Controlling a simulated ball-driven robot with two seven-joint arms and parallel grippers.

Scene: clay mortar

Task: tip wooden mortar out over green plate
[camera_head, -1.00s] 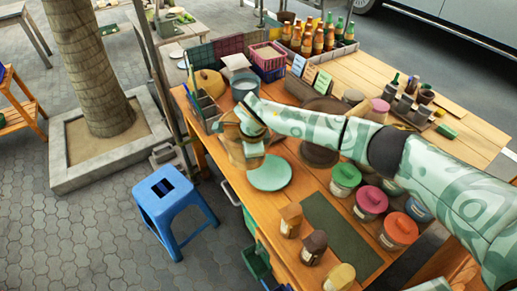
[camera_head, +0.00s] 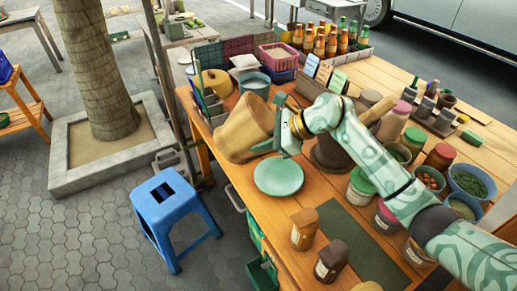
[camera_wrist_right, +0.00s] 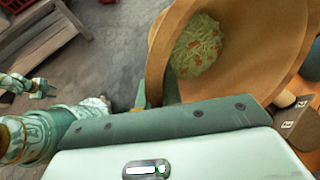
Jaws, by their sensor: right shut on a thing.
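The wooden mortar (camera_head: 243,130) is tilted in the head view, just behind and left of the green plate (camera_head: 279,177). The plate's visible surface looks bare. My right gripper (camera_head: 287,133) is shut on the mortar's wall. In the right wrist view the mortar (camera_wrist_right: 255,85) shows its open mouth. Pale green shreds with orange bits (camera_wrist_right: 198,45) lie inside it. The right gripper's fingertips are partly hidden at the mortar. Part of my left arm seems to show in the right wrist view, with its gripper (camera_wrist_right: 28,86) small and unclear.
A grey-blue pot (camera_head: 254,86) and a yellow rounded thing (camera_head: 213,82) stand behind the mortar. Sauce bottles (camera_head: 325,40) are at the back. Jars and bowls (camera_head: 470,182) crowd the right. A dark green mat (camera_head: 358,235) lies in front. A blue stool (camera_head: 170,200) stands off the table's left edge.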

